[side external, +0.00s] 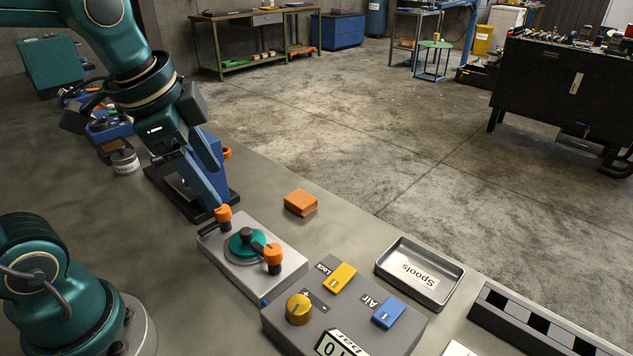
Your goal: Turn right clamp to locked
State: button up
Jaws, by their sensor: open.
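Two clamps with orange knobs on dark arms flank a teal round part (248,244) on a light grey plate (284,276). One clamp (223,214) is at the plate's far left end, the other clamp (272,256) nearer the camera and further right. Which one the task calls right is not clear from this view. My gripper (213,197) is open and points down, its blue fingers just above and beside the far left knob. The fingers overlap each other here, so I cannot tell whether they touch or straddle the knob. Nothing shows held.
A control box (280,318) with a yellow knob, yellow Lock switch and blue Air switch stands in front. An orange block (300,202) and the Spools tray (455,283) lie to the right. A dark stand (160,178) is behind my gripper. The bench between block and tray is clear.

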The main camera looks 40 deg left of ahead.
jog(key=m+g, duration=0.2)
send_near(222, 209)
jog(key=w+d, duration=0.1)
jog(key=d, duration=0.2)
jog(key=shift+n+g, duration=0.5)
jog(key=shift+g, duration=0.3)
jog(key=a+f, duration=0.1)
jog(key=w+a+f, duration=0.1)
jog(key=a+f, duration=0.1)
jog(key=shift+s+a+f, duration=0.2)
jog(key=shift+f, duration=2.6)
grip_shut()
